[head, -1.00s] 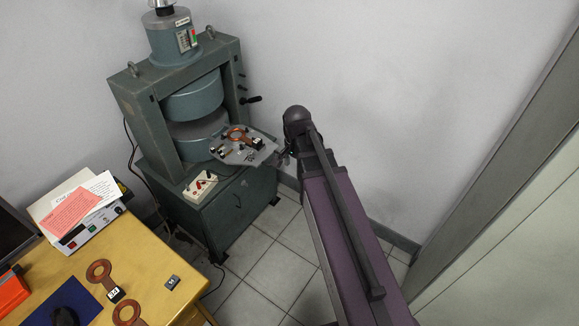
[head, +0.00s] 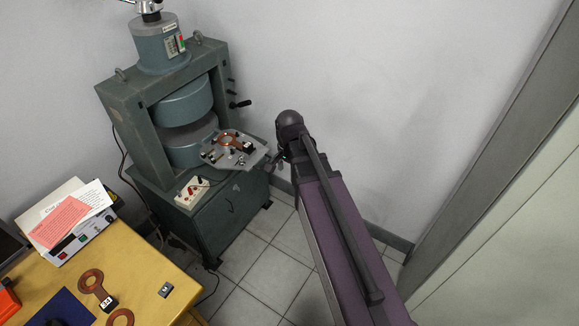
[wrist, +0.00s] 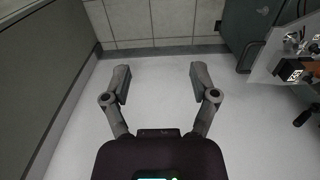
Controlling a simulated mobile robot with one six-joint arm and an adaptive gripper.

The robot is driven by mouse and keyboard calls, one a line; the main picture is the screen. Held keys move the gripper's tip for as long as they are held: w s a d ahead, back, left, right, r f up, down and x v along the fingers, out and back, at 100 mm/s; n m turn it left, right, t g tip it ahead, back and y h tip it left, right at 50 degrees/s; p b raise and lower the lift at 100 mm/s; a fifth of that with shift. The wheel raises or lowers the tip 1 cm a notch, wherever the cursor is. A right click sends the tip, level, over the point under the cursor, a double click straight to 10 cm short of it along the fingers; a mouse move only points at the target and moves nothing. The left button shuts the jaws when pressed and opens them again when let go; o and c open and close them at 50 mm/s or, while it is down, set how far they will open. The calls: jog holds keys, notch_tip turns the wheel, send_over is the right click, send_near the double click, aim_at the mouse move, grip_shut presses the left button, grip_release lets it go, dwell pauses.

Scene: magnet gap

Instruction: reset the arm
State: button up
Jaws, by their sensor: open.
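My gripper (wrist: 158,80) shows in the wrist view with its two dark fingers spread wide and nothing between them. White wall shows behind the fingers. In the head view my gripper is mostly hidden behind my arm; a small part shows right of the grey plate. That plate (head: 262,156) juts out from the magnet's front and carries a copper-coloured ring piece (head: 229,139). The plate also shows at the right edge of the wrist view (wrist: 266,68), apart from my fingers.
The green electromagnet (head: 150,105) stands against the wall on the left. A wooden desk (head: 140,268) with ring-shaped probes (head: 91,280) and a small instrument (head: 75,240) is at lower left. Tiled floor (head: 250,265) is clear between desk and arm. A grey partition (wrist: 45,75) is left in the wrist view.

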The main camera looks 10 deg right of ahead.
jog(key=shift+s, duration=0.15)
jog(key=s+n, duration=0.7)
jog(key=n, duration=0.2)
jog(key=shift+s+d+n, duration=0.3)
jog(key=shift+s+d, duration=0.1)
